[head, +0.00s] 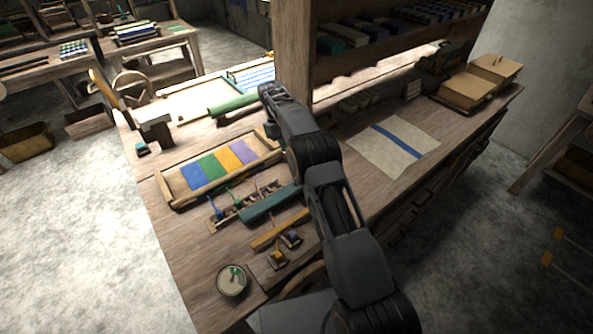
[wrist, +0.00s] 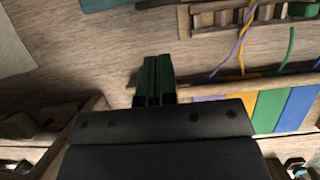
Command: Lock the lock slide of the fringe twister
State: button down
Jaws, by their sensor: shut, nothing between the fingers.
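The fringe twister appears to be the slim wooden rack (head: 228,218) with small upright parts and coloured cords, in front of the striped weaving frame in the head view. Part of the rack (wrist: 188,22) shows at the top right of the wrist view, with purple, orange, green and blue cords running from it. I cannot make out which part is the lock slide. My gripper (wrist: 157,62) is shut and empty, its dark fingers side by side over bare wood, left of the striped frame and apart from the rack. In the head view my arm largely hides the gripper.
The striped frame (head: 172,194) lies behind the rack. A teal bar (head: 268,206) lies right beside it, and a yellow wooden bar (head: 278,230) lies nearer. A round dish (head: 232,281) stands at the near left. A cloth (head: 375,160) lies flat right of my arm. A thick post (head: 293,50) rises behind.

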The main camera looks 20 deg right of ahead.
aim_at(287, 190)
jog(key=p+x, duration=0.1)
jog(key=x, duration=0.5)
jog(key=shift+s+f, duration=0.25)
jog(key=shift+f, duration=0.1)
jog(key=shift+s+d+r+p, duration=0.1)
jog(key=shift+s+d+p, duration=0.15)
jog(key=shift+s, duration=0.3)
jog(key=shift+s+d+p, duration=0.1)
jog(key=shift+s+d, duration=0.15)
jog(key=shift+s, duration=0.3)
jog(key=shift+s+d, duration=0.3)
jog(key=shift+s, duration=0.35)
jog(key=shift+s+f, duration=0.1)
jog(key=shift+f, duration=0.1)
